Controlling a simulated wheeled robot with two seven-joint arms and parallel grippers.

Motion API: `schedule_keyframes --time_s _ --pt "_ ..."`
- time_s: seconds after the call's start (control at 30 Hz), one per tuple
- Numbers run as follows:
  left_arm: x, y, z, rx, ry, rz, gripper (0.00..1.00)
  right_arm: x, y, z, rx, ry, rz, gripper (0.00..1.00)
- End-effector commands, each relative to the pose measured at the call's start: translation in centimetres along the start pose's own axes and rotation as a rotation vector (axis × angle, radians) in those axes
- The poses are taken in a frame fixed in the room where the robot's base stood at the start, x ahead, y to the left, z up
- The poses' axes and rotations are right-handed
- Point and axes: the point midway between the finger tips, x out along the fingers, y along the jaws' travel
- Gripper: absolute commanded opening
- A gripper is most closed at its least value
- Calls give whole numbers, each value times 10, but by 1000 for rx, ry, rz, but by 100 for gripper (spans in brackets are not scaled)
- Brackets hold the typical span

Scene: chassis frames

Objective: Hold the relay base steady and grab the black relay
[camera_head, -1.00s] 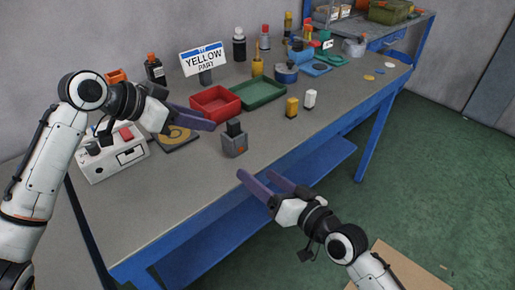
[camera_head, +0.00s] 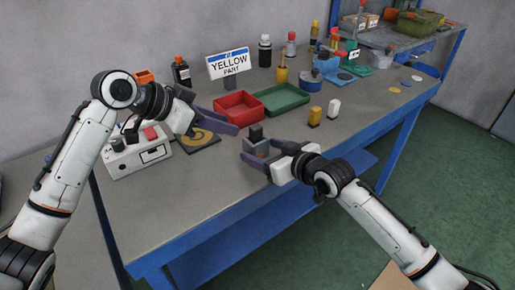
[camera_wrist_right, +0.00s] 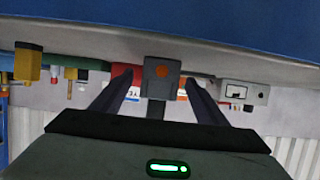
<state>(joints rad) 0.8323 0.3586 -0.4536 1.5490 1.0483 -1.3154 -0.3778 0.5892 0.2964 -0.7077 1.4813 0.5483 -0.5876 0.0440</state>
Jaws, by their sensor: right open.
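The black relay (camera_head: 256,132) stands upright in the grey relay base (camera_head: 262,149) near the table's front edge. My right gripper (camera_head: 257,152) is open, with its fingers on either side of the base. In the right wrist view, the base (camera_wrist_right: 162,72) with an orange mark sits between the two open fingers (camera_wrist_right: 157,83), with gaps at both sides. The relay (camera_wrist_right: 154,107) hangs below it in that upside-down picture. My left gripper (camera_head: 222,120) is above the table, left of the relay and apart from it; its finger opening is unclear.
A red tray (camera_head: 238,117) and a green tray (camera_head: 282,98) stand behind the relay. A yellow block (camera_head: 315,117) and a white block (camera_head: 333,107) stand to the right. A white box (camera_head: 138,158) and a dark pad (camera_head: 196,144) are at left. A "YELLOW PART" sign (camera_head: 229,66) stands behind.

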Motion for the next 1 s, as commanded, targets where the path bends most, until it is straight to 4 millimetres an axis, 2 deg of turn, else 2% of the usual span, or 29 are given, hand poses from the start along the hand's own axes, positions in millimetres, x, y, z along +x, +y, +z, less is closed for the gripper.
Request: schedule_keyframes --time_s 0.1,0.3,0.67,0.77,0.97,1.0 --pt "0 0 0 0 0 0 31 18 -1 -1 0 0 0 67" --pt "0 0 0 0 0 0 31 34 0 0 0 0 -1 67" --pt "0 0 0 0 0 0 31 38 0 0 0 1 0 67" --pt "0 0 0 0 0 0 31 38 0 0 0 1 0 54" --pt "0 0 0 0 0 0 31 38 0 0 0 1 0 20" --pt "0 0 0 0 0 0 31 38 0 0 0 0 0 20"
